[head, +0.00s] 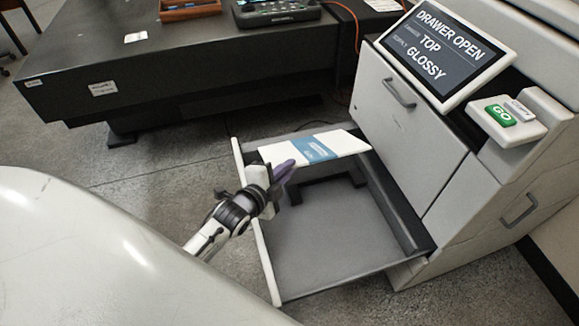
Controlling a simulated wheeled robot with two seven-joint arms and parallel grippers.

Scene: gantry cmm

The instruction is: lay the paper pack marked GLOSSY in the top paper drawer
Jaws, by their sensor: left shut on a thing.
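The paper pack (350,142) is white with a blue band; its print is too small to read. My left gripper (284,174) is shut on the pack's near left edge. The pack is over the far part of the open paper drawer (330,249), seemingly above its floor. The drawer is pulled out to the left from the printer (410,130), and its grey floor is bare at the near side. The printer's screen (445,52) reads DRAWER OPEN, TOP, GLOSSY. My right gripper is not in view.
A green GO button (500,115) sits on the printer's right ledge. A closed front with a handle (400,93) stands beyond the drawer. A dark table (180,75) with a device (277,12) is at the back left. A dark angular shape (325,188) shows inside the drawer.

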